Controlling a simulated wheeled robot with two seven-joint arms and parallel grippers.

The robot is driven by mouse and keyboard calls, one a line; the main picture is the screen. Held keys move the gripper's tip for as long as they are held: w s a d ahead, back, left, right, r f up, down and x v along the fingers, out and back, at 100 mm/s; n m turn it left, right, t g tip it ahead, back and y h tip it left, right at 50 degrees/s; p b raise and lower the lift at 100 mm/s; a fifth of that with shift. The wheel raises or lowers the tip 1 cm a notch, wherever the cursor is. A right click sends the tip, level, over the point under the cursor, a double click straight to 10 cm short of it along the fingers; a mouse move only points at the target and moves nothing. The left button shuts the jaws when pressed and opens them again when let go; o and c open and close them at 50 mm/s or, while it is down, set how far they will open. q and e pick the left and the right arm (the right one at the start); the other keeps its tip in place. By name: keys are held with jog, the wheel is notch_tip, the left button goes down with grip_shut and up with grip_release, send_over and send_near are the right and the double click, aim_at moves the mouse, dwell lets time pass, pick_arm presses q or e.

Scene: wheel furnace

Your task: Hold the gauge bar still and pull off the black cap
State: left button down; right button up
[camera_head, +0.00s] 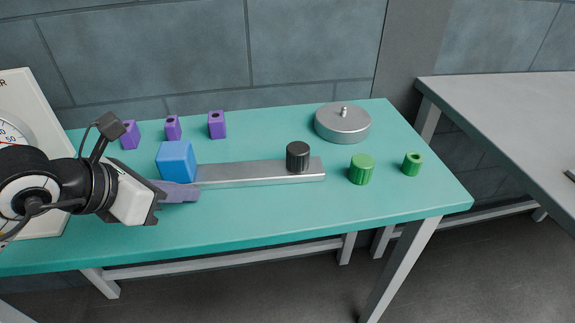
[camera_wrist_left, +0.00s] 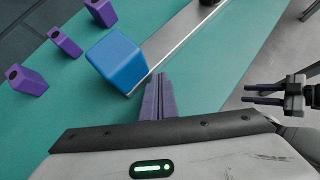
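The grey metal gauge bar (camera_head: 245,174) lies along the teal table, with a blue block (camera_head: 176,161) at its left end. The black cap (camera_head: 298,156) stands upright near the bar's right end; in the left wrist view it is partly cut off at the top (camera_wrist_left: 208,2). My left gripper (camera_head: 192,193) is at the near side of the bar, close to the blue block (camera_wrist_left: 117,60). Its purple fingers (camera_wrist_left: 158,97) lie together with nothing visible between them; contact with the bar is unclear. My right gripper (camera_wrist_left: 262,94) shows only in the left wrist view, fingers apart and empty.
Several small purple blocks (camera_head: 217,125) stand behind the blue block. A round grey metal disc (camera_head: 342,124) is at the back right. A green ribbed cylinder (camera_head: 361,169) and a green ring piece (camera_head: 412,164) stand right of the bar. The front table strip is clear.

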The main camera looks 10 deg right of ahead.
pick_arm(q)
jog(key=shift+f+b, duration=0.15)
jog(key=shift+b, duration=0.25)
pick_arm(e)
jog(key=shift+f, duration=0.45)
dwell(0.4)
